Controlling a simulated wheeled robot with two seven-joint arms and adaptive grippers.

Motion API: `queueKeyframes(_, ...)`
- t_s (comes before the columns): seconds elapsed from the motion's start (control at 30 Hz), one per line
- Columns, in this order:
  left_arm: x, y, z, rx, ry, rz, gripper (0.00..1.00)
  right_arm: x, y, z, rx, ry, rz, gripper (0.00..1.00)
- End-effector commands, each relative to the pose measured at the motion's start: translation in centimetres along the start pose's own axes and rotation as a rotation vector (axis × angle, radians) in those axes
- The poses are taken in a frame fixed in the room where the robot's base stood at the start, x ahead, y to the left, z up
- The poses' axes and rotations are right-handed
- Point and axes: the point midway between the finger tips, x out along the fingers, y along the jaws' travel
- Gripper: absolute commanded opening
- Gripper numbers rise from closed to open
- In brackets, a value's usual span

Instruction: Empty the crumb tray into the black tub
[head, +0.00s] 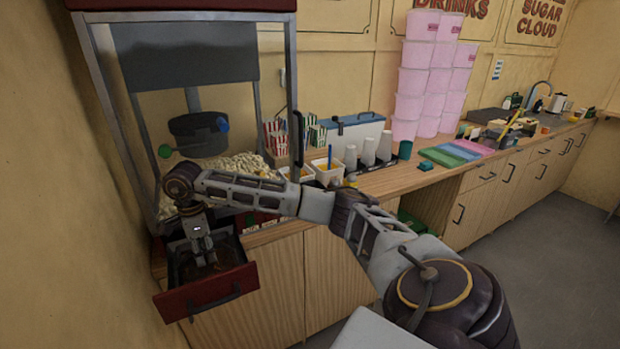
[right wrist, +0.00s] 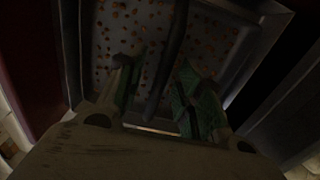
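The crumb tray (right wrist: 112,25) is a grey metal tray scattered with orange-brown kernels, with a dark bar across its middle. In the head view it sits in the pulled-out red drawer (head: 207,290) under the popcorn machine, and its inside is dim. My right gripper (head: 208,262) points down into the drawer. In the right wrist view its greenish fingers (right wrist: 156,78) are apart, one on each side of the bar, with gaps showing. I cannot make out the black tub in either view. My left gripper is not in view.
The popcorn machine (head: 290,80) holds popcorn (head: 240,165) and a dark kettle (head: 198,135). Right of it on the counter stand striped boxes, sauce tubs (head: 296,174), white cups (head: 368,152) and stacked pink tubs (head: 432,80). A wall is close on the left.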

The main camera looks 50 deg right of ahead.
Motion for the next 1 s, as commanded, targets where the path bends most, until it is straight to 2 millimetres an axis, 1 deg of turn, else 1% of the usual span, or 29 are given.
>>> queueKeyframes(0.1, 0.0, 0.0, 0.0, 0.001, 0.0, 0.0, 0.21, 0.0, 0.0, 0.0, 0.0, 0.0, 0.0, 0.34)
queueKeyframes(0.37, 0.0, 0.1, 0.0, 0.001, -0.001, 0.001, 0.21, 0.0, 0.0, 0.0, 0.0, 0.0, 0.0, 0.01)
queueKeyframes(0.67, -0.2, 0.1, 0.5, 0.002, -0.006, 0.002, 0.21, -0.3, 0.0, 0.0, 0.0, -0.001, -0.001, 0.0)
queueKeyframes(1.0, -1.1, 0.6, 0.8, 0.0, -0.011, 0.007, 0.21, -1.9, 0.0, 0.0, 0.0, -0.001, -0.001, 0.0)
